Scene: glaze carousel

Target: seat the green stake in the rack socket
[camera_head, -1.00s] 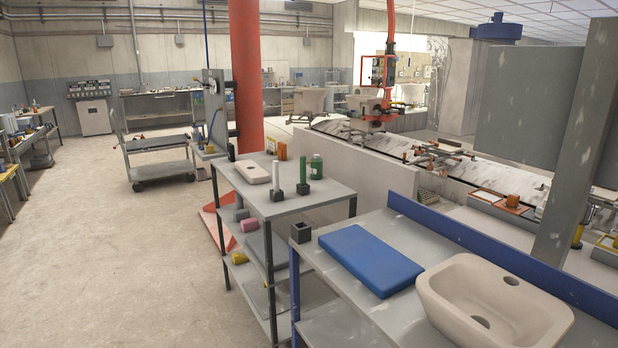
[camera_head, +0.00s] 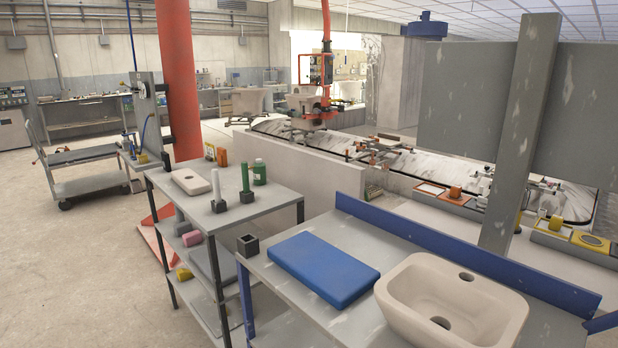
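The green stake (camera_head: 245,178) stands upright in a small dark block on the top shelf of the grey shelf cart (camera_head: 272,202). A white stake (camera_head: 214,187) stands upright in a similar dark block to its left. A dark square block with an open, empty-looking top (camera_head: 248,246) sits at the left corner of the nearer grey table (camera_head: 300,238). I cannot tell whether this block is the rack socket. Neither of my grippers is in view.
A blue pad (camera_head: 322,268) and a beige basin (camera_head: 450,300) lie on the near table, with a blue rail (camera_head: 440,248) behind them. A green bottle (camera_head: 259,172) and a pale slab (camera_head: 190,181) share the cart top. The floor (camera_head: 80,270) at left is clear.

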